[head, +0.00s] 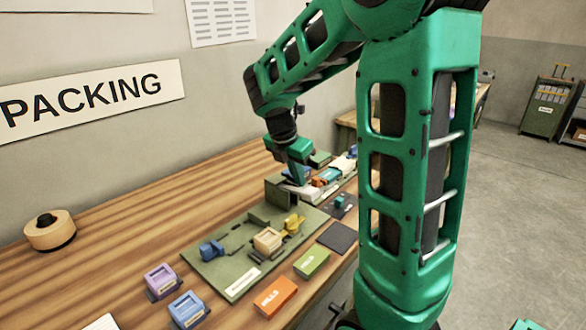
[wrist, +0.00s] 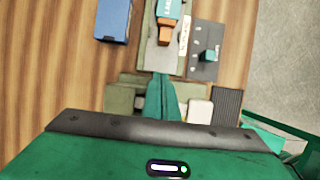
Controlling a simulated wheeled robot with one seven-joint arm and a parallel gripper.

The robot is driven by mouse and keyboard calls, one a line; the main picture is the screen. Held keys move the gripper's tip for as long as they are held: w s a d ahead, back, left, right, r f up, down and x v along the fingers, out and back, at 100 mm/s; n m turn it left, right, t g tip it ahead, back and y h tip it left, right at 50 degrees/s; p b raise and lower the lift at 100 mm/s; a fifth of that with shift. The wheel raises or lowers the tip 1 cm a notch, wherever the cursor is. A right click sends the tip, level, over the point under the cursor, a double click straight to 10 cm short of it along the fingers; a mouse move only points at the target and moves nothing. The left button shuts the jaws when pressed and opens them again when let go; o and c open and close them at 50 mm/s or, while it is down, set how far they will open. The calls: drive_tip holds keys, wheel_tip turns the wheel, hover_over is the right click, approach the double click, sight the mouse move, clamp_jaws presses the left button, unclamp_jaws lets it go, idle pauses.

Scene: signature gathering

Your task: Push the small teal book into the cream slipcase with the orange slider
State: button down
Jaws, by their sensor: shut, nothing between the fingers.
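The small teal book (head: 329,174) lies on a green fixture at the far end of the bench. It shows in the wrist view (wrist: 168,8) with pale marks, cut by the top edge. The orange slider (wrist: 165,33) is right behind its near end, seemingly touching it; it also shows in the head view (head: 317,182). The cream slipcase (head: 343,164) appears just beyond the book; how far the book is inside I cannot tell. My gripper (wrist: 161,76) is shut and empty, on the near side of the slider and apart from it in the wrist view.
A dark mat (wrist: 203,70) with a small teal block (wrist: 209,56) lies right of the fixture. A blue box (wrist: 113,20) stands to its left. Nearer is a green board (head: 225,270) with blue, cream and yellow pieces. Orange (head: 275,297) and green (head: 311,262) blocks lie along the front.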

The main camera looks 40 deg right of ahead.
sight(319, 181)
drive_tip(key=x, duration=0.3)
drive_tip(key=shift+s+d+f, duration=0.1)
drive_tip(key=shift+f, duration=0.1)
drive_tip(key=d, duration=0.3)
drive_tip(key=shift+w+r, duration=0.15)
drive_tip(key=shift+w, duration=0.25)
drive_tip(key=shift+w+d, duration=0.1)
drive_tip(key=shift+d, duration=0.3)
